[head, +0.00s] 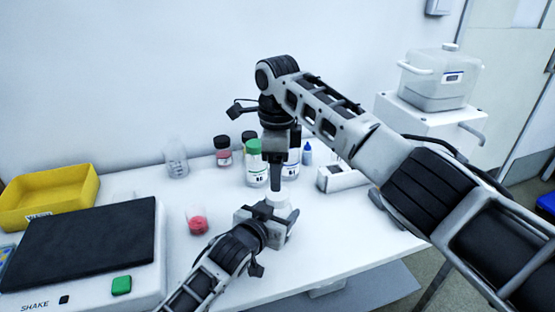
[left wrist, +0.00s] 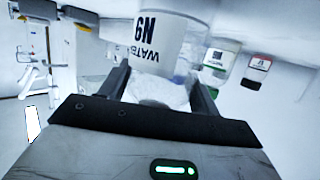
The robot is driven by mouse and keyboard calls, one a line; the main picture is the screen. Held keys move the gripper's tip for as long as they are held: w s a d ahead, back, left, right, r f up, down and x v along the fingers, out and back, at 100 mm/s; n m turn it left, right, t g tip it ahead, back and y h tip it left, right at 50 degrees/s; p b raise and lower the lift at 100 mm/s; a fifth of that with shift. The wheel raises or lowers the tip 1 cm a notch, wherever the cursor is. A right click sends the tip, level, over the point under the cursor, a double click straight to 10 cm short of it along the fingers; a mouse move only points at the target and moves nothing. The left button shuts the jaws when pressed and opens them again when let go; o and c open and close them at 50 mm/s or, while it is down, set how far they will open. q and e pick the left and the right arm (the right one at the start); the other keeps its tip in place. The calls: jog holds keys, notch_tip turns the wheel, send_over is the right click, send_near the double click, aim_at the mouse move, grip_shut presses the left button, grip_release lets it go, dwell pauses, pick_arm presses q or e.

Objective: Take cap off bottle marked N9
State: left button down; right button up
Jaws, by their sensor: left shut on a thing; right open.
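The bottle marked N9 (left wrist: 160,38) is pale, with a label reading N9 and WATER, and shows upside down in the left wrist view. In the head view its white body (head: 284,213) is partly hidden by my left gripper (head: 268,222). My left gripper's two fingers (left wrist: 160,88) are shut on the bottle from either side, near the table. My right gripper (head: 279,178) comes down from above, directly over the bottle's top, and is open. The cap cannot be made out, and I cannot tell whether the right fingers touch the bottle.
Left are a red-labelled bottle (head: 223,157), a clear bottle (head: 176,162) and a beaker of red material (head: 197,223). A shaker (head: 80,245) and yellow bin (head: 50,195) fill the left side.

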notch_tip(320, 180, down, 6)
dwell(0.4)
